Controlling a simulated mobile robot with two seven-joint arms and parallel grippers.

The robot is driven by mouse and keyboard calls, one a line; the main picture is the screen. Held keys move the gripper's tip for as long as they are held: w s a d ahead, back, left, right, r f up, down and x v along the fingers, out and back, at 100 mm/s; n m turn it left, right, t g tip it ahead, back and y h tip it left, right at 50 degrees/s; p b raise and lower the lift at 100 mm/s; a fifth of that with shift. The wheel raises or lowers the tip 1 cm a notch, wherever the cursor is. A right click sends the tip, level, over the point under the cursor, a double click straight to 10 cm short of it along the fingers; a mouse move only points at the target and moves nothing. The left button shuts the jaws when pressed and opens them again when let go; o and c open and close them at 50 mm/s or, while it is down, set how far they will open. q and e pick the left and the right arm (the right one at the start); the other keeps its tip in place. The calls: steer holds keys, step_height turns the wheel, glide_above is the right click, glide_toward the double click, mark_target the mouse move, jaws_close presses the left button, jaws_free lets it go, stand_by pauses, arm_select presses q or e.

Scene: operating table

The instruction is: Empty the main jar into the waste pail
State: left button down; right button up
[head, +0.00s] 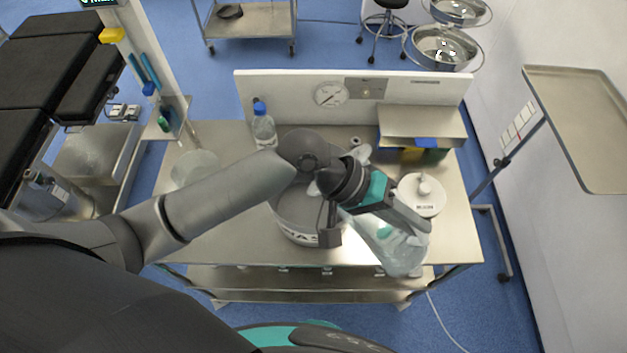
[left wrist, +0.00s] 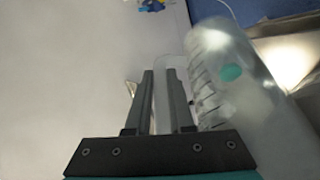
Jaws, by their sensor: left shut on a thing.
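The grey waste pail (head: 287,213) stands on the steel table, partly hidden by my left arm crossing over it. My left gripper (head: 420,222) is to the right of the pail. It is shut on a clear jar (head: 402,254) with a teal spot, which is tilted. In the left wrist view the jar (left wrist: 240,85) shows graduation marks beside my left gripper (left wrist: 163,74), with a clear part between the fingers. I cannot tell whether the jar touches the pail or what it contains. My right gripper is out of view.
A round white lid (head: 424,203) lies right of the pail. A clear bottle with a blue cap (head: 263,128) stands behind, and a clear vessel (head: 190,168) at left. A back panel with a gauge (head: 331,95) and a raised shelf (head: 424,120) bound the table (head: 220,245).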

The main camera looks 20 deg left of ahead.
arm_select(q)
steer(key=shift+w+a+r+h+b, duration=0.15)
steer(key=shift+a+r+h+b, duration=0.3)
steer(key=shift+b, duration=1.05)
steer(key=shift+w+a+r+n+g+h+b, duration=0.4)
steer(key=shift+h+b, duration=0.45)
steer(key=shift+b, duration=1.15)
steer(key=shift+w+a+r+h+b, duration=0.25)
steer(key=shift+a+r+h, duration=0.1)
steer(key=shift+a+r, duration=0.25)
steer(key=shift+w+a+r+h+b, duration=0.2)
steer(key=shift+a+r+h, duration=0.15)
steer(key=shift+a+r, duration=0.25)
steer(key=shift+w+a+r, duration=0.1)
steer(key=shift+a+r, duration=0.05)
steer(key=shift+a, duration=0.1)
steer(key=shift+w+a+r+n+h+b, duration=0.2)
steer(key=shift+w+a+n+h+b, duration=0.15)
steer(key=shift+a+h+b, duration=0.35)
stand_by(2.4)
